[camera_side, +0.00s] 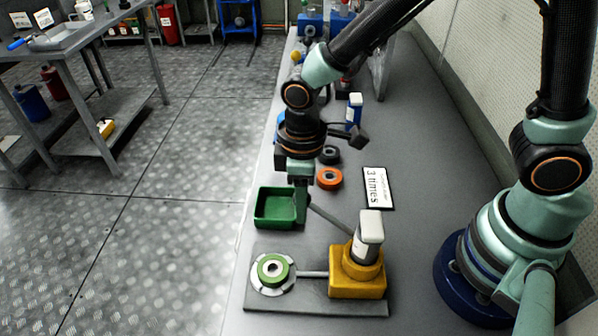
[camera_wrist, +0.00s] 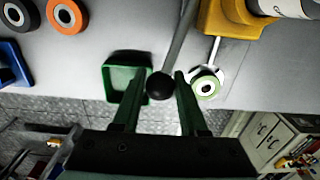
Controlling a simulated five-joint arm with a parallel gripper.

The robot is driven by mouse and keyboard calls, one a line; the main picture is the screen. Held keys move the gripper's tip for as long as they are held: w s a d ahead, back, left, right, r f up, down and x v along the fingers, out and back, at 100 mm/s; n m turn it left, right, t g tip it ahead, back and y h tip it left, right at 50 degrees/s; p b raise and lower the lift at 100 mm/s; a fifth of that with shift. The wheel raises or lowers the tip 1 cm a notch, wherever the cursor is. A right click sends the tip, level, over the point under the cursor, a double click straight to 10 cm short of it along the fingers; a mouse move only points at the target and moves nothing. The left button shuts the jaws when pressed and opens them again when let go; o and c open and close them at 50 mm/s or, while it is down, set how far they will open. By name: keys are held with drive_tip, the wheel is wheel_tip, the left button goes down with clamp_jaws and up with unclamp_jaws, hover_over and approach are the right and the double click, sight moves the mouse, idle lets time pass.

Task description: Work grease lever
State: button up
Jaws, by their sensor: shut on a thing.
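The grease pump (camera_side: 357,285) is a yellow block with a grey and white canister (camera_side: 369,235) on top. Its grey lever (camera_side: 330,219) slants up and left to my gripper (camera_side: 302,208). In the wrist view, the lever (camera_wrist: 180,40) ends in a black ball knob (camera_wrist: 160,86) between the two green fingers of my gripper (camera_wrist: 158,88), which is shut on it. A thin pipe (camera_side: 312,274) joins the pump to a green-ringed fitting (camera_side: 273,269) on a grey base plate (camera_side: 330,308). A sign (camera_side: 378,188) reads "3 times".
A green tray (camera_side: 264,222) stands beside my gripper, near the bench's left edge. An orange ring (camera_side: 329,179), a black ring (camera_side: 329,155) and a blue-and-white bottle (camera_side: 354,110) stand farther back. The bench right of the sign is clear.

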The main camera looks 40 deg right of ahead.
sight(310, 196)
drive_tip(key=shift+d+r, duration=0.1)
drive_tip(key=shift+r, duration=0.4)
drive_tip(key=shift+s+d+r, duration=0.1)
drive_tip(key=shift+s+r, duration=0.05)
drive_tip(key=shift+r, duration=0.1)
drive_tip(key=shift+s+d+r, duration=0.3)
drive_tip(key=shift+r, duration=0.3)
drive_tip(key=o, duration=1.2)
